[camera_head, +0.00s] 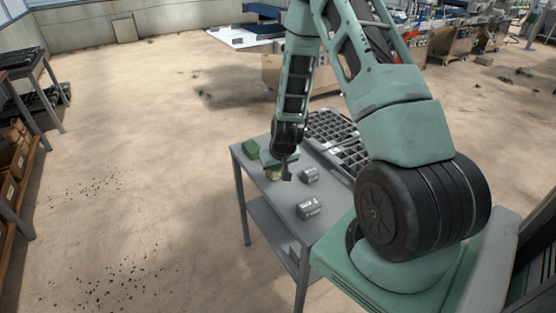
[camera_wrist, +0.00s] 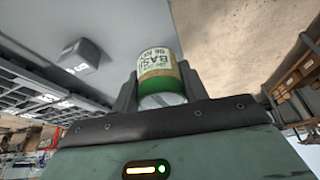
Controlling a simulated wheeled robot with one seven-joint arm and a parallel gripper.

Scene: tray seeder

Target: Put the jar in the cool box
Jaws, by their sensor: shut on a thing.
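The jar (camera_wrist: 157,68) has a tan label with dark lettering and a green band. It sits between the two fingers of my gripper (camera_wrist: 159,90) in the wrist view, and the gripper is shut on it. In the head view my gripper (camera_head: 277,164) is over the far left part of the grey table, with a tan bit of the jar (camera_head: 272,174) showing below it. Most of the jar is hidden there. I cannot tell whether it touches the table. I cannot make out a cool box for certain in either view.
A small green object (camera_head: 250,146) lies at the table's far left corner. Two grey blocks, a nearer one (camera_head: 310,209) and a farther one (camera_head: 309,175), stand on the grey table (camera_head: 283,204). Black cell trays (camera_head: 333,130) lie along its right side. Open floor lies left.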

